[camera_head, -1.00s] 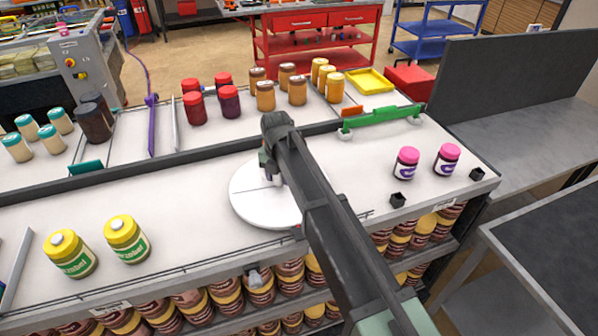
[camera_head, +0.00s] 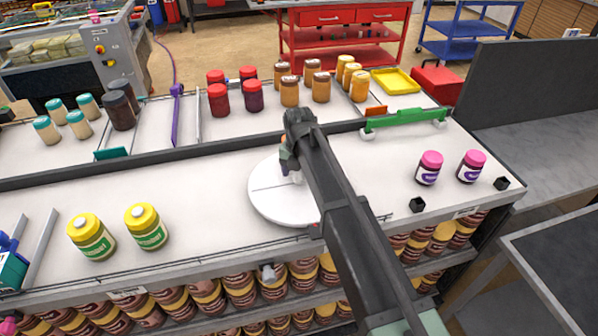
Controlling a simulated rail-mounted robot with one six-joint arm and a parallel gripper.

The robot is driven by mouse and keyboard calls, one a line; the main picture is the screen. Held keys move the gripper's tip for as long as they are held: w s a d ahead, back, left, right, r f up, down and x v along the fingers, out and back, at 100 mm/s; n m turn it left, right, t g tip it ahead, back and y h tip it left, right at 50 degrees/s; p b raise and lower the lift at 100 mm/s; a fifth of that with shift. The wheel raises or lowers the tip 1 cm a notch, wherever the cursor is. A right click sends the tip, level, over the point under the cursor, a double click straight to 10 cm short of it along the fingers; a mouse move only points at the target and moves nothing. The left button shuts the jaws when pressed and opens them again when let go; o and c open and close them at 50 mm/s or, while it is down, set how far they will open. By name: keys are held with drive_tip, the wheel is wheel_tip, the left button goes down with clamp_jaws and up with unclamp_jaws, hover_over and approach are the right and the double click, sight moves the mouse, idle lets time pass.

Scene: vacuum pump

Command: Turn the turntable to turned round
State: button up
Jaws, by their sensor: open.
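The white round turntable (camera_head: 272,196) lies flat on the pale workbench, a little right of centre in the head view. A thin dark line crosses its top. My arm reaches over it from the lower right and hides its right part. My gripper (camera_head: 288,166) is at the turntable, pointing down, largely hidden behind my arm. It is open. A small pale part shows beside the gripper, over the disc. I cannot tell whether the fingers touch it.
Two yellow-lidded jars (camera_head: 147,228) stand left of the turntable, and two pink-lidded jars (camera_head: 429,168) stand right. A dark rail (camera_head: 200,149) runs behind it. Red, brown and orange jars (camera_head: 312,82) stand beyond. The bench between the yellow jars and turntable is clear.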

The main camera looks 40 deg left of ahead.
wheel_tip(320, 180, up, 11)
drive_tip(key=p, duration=1)
drive_tip(key=shift+f, duration=0.25)
drive_tip(key=m, duration=0.4)
drive_tip(key=shift+s+d+m, duration=0.1)
drive_tip(key=shift+d+m, duration=0.1)
drive_tip(key=shift+m, duration=0.2)
drive_tip(key=s+d+f+m+b, duration=0.1)
drive_tip(key=d+f+m+b, duration=0.2)
drive_tip(key=d+m, duration=0.8)
drive_tip(key=d+f+m+b, duration=0.3)
drive_tip(key=d+m, duration=0.9)
drive_tip(key=d, duration=1.6)
drive_tip(key=s+d+f+m+b, duration=0.1)
drive_tip(key=d+f+m+b, duration=0.2)
drive_tip(key=d+m, duration=0.9)
drive_tip(key=d+b, duration=0.1)
drive_tip(key=d, duration=0.7)
drive_tip(key=shift+s+d+f, duration=0.25)
drive_tip(key=shift+s+f, duration=0.1)
